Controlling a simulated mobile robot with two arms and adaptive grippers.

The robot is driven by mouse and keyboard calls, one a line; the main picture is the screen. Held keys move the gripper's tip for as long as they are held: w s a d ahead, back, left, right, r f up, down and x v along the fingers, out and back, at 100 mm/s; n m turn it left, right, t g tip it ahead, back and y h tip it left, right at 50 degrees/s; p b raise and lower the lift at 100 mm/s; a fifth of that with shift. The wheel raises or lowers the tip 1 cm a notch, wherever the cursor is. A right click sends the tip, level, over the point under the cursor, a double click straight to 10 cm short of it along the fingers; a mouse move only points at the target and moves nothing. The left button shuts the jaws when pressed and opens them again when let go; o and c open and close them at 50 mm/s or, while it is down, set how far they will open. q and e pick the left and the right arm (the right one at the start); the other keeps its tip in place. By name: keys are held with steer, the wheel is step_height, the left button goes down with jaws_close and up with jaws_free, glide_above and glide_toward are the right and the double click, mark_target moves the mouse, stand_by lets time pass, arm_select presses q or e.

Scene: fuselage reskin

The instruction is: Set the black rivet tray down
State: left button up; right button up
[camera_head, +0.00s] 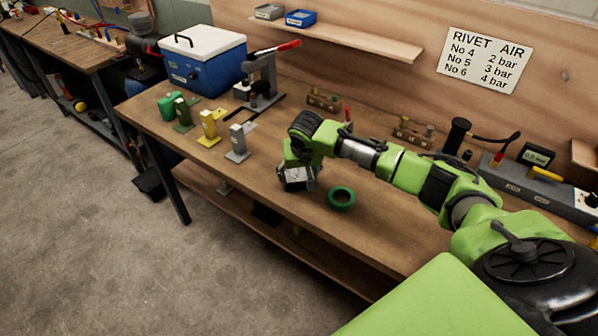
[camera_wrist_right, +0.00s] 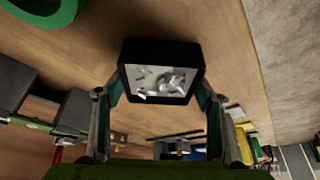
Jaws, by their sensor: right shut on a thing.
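The black rivet tray (camera_head: 298,186) is in the jaws of my right gripper (camera_head: 299,165), over the front part of the wooden bench, left of a green ring. In the right wrist view the tray's black rim (camera_wrist_right: 160,46) frames several small shiny metal pieces inside. The two fingers of my right gripper (camera_wrist_right: 163,88) press on its opposite sides. The tray looks about level. A dark shadow lies beside it on the wood; I cannot tell whether its bottom touches the bench. My left gripper is not in view.
The green ring (camera_head: 341,198) lies close to the tray's right. Yellow (camera_head: 209,128) and grey (camera_head: 237,142) stands are to its left. A blue cooler box (camera_head: 203,66) and a press (camera_head: 262,80) stand farther back. The bench (camera_head: 265,185) is bare between the grey stand and tray.

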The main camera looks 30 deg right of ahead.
steer(key=o, duration=1.4)
steer(key=shift+f, duration=0.1)
steer(key=shift+c, duration=0.2)
